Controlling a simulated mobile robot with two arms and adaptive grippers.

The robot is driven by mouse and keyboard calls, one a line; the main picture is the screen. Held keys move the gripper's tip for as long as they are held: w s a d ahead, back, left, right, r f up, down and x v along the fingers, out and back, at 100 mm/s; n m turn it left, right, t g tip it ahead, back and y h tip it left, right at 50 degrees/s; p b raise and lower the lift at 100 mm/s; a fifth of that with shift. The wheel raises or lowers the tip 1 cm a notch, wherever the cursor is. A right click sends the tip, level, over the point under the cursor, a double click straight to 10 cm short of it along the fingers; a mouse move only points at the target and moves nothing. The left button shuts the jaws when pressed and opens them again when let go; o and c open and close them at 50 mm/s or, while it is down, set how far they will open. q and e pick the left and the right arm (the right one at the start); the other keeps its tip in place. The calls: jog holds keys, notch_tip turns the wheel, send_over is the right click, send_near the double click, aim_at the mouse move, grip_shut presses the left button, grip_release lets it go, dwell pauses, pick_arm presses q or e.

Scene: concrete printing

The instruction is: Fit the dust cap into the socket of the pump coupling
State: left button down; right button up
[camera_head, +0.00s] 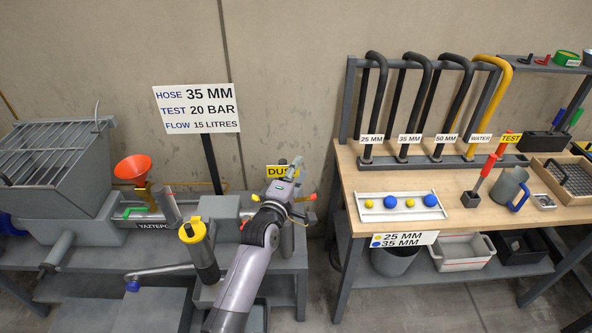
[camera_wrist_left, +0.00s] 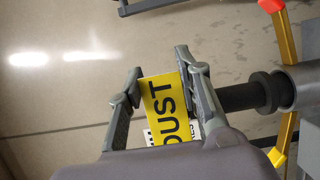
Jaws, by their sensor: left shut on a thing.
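The dust cap shows in the left wrist view as a yellow plate (camera_wrist_left: 163,108) lettered DUST, with a black stem (camera_wrist_left: 240,97) and wider black collar beyond one finger. My left gripper (camera_wrist_left: 160,98) is shut on it, the plate between its fingers. The collar meets the mouth of the grey pump coupling (camera_wrist_left: 298,88); I cannot tell how deep it sits. In the head view my left gripper (camera_head: 289,172) covers part of the yellow DUST plate (camera_head: 277,170). It is above the coupling (camera_head: 287,238), whose yellow levers (camera_head: 302,199) have red tips and stick out sideways. My right gripper is not in view.
A yellow-topped grey cylinder (camera_head: 203,250) stands close to my left arm. A white sign (camera_head: 197,108) stands behind. A wooden bench (camera_head: 450,185) with hoses and a tray (camera_head: 370,214) stands right.

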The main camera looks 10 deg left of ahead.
pick_arm(q)
jog(key=shift+f+b, duration=0.45)
jog(key=shift+f, duration=0.25)
jog(key=c, duration=1.1)
grip_release()
jog(key=shift+r, duration=0.1)
jog(key=shift+s, duration=0.1)
